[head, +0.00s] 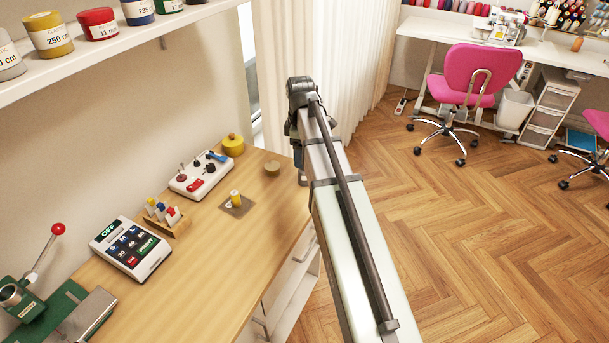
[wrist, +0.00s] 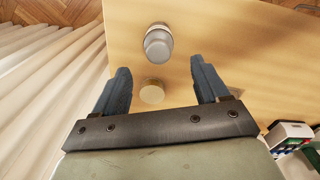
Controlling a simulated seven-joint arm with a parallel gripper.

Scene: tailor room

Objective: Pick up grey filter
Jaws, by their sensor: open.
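The grey filter (wrist: 159,47) looks like a small grey rounded cylinder with a lighter far end. In the wrist view it is on the wooden table, just beyond the fingertips and roughly centred between them. My gripper (wrist: 160,64) is open, with its two blue fingers apart and nothing held. In the head view my arm covers most of the gripper, which is over the table's right edge. The grey filter cannot be made out there and seems hidden behind the arm.
A round tan disc (wrist: 152,93) lies on the table between the fingers; it also shows in the head view (head: 272,168). A yellow-topped piece on a square base (head: 235,202), a joystick panel (head: 199,175) and a button box (head: 131,249) stand left. A curtain (wrist: 45,75) hangs close by.

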